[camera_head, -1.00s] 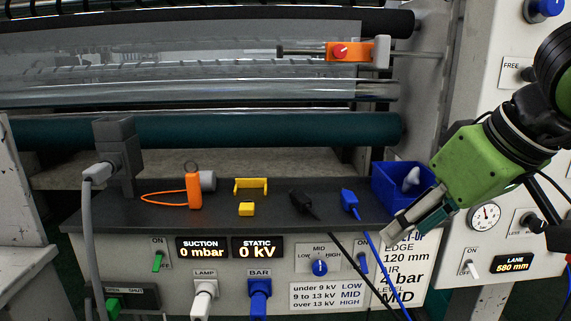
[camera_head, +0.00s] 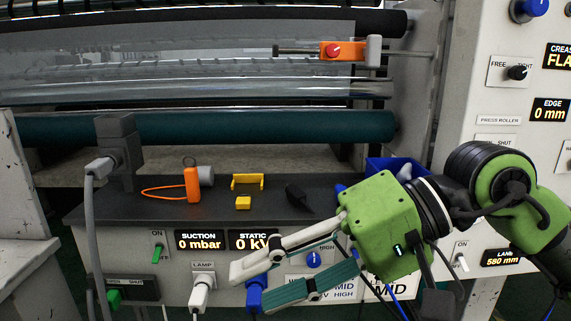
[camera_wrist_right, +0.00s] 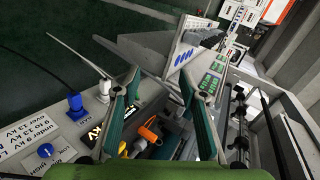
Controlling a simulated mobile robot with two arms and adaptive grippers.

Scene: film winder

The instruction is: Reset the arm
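My right gripper (camera_head: 250,292) reaches in from the right in the head view and points left, in front of the control panel under the black shelf. Its two fingers are spread apart with nothing between them. It hides part of the panel's voltage label and the dial area. In the right wrist view the gripper (camera_wrist_right: 160,82) also shows two separated fingers, with the panel and shelf things beyond them. Its green wrist body is in front of the blue bin (camera_head: 393,166), mostly hiding it. My left gripper is in neither view.
The black shelf (camera_head: 250,215) carries an orange looped tool (camera_head: 193,185), a yellow bracket (camera_head: 247,181), a yellow block (camera_head: 243,203) and a black plug (camera_head: 296,195). White (camera_head: 199,292) and blue (camera_head: 254,293) plugs sit in the panel below. Rollers stand behind; a control cabinet (camera_head: 470,95) is at right.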

